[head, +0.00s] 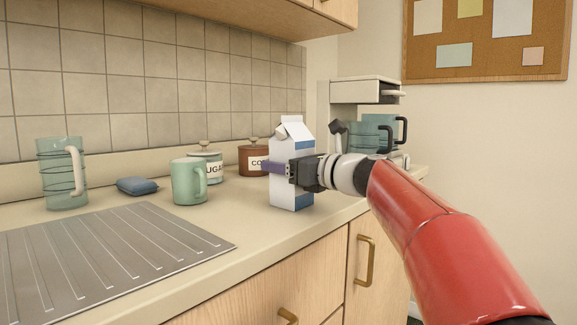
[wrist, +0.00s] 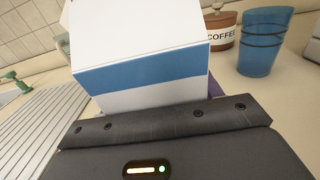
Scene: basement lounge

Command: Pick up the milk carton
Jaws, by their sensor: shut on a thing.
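The milk carton (head: 292,140) is white with a blue band and a gabled top. It stands upright at the counter's front right in the head view; I cannot tell whether its base touches the counter. It fills the upper middle of the wrist view (wrist: 140,40), slanted in the picture. My gripper (head: 278,168) comes from the right and is shut on the carton around its middle. A purple finger shows across the carton's left side. The other finger is mostly hidden.
On the counter (head: 262,220) stand a green mug (head: 185,182), a sugar jar (head: 204,160), a brown coffee jar (head: 253,158) and a glass pitcher (head: 60,175). A blue pouch (head: 137,186) lies near a ribbed metal drainboard (head: 110,250).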

